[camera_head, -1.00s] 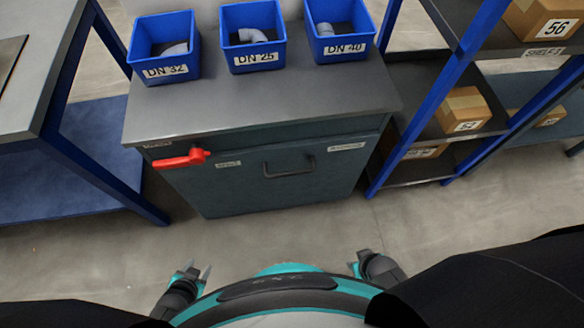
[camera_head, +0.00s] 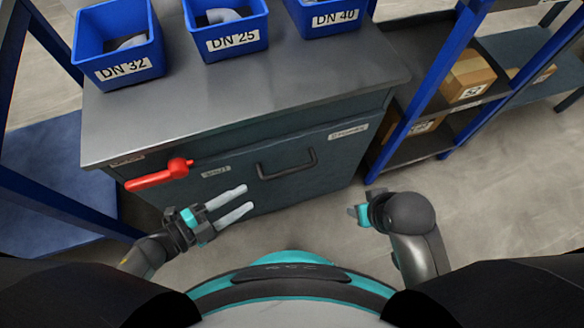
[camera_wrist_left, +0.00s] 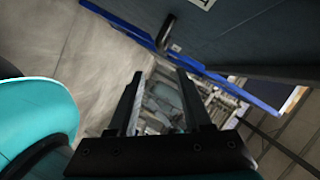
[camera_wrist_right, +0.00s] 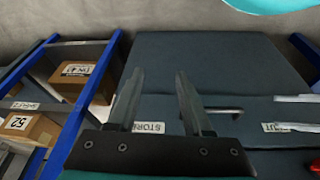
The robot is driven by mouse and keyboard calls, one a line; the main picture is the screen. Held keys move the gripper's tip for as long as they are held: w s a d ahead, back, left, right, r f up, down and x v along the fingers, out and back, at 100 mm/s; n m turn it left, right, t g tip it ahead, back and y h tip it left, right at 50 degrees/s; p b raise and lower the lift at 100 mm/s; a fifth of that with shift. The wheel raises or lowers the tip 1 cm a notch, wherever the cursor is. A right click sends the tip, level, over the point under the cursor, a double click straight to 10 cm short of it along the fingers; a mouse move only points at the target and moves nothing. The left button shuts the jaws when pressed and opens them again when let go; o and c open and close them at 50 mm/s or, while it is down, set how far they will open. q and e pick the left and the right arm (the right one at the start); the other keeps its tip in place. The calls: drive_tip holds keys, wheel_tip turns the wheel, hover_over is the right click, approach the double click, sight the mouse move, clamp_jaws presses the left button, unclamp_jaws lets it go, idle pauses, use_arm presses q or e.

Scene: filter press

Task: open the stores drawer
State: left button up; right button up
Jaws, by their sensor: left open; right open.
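The drawer is in the dark teal cabinet (camera_head: 240,152), with a dark bar handle (camera_head: 287,163) on its front. The front looks closed.
A red lever (camera_head: 160,174) sticks out at the cabinet front's left. Blue bins (camera_head: 118,45) with pipe fittings stand on the grey top (camera_head: 240,98). A blue-framed shelf (camera_head: 425,100) with boxes stands right. Open floor (camera_head: 500,200) lies at the right.

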sight(291, 171)
use_arm(q)
drive_tip(key=b+x, duration=0.3)
drive_tip(key=x, duration=0.7)
drive_tip(key=shift+w+d+f, duration=0.1)
drive_tip(key=shift+w+d, duration=0.1)
drive_tip(key=shift+d, duration=0.05)
use_arm(e)
wheel_tip(291, 171, up, 6)
drive_tip(key=t, duration=0.1)
use_arm(q)
drive_tip(key=b+x, duration=0.1)
drive_tip(key=x, duration=0.2)
drive_tip(key=shift+w+d+f+b, duration=0.15)
drive_tip(key=shift+w+d+b, duration=0.2)
drive_tip(key=shift+d, duration=0.25)
use_arm(e)
drive_tip(key=shift+w+a+f+n+t+y, duration=0.2)
drive_tip(key=shift+w+a+t+y, duration=0.25)
drive_tip(key=shift+w+a+t, duration=0.5)
drive_tip(key=shift+w+a+f+n+t+y, duration=0.1)
drive_tip(key=shift+w+a+f+t+y, duration=0.3)
drive_tip(key=shift+w+a+t, duration=0.5)
drive_tip(key=shift+a+r, duration=0.15)
use_arm(q)
drive_tip(key=shift+c, duration=0.3)
clamp_jaws()
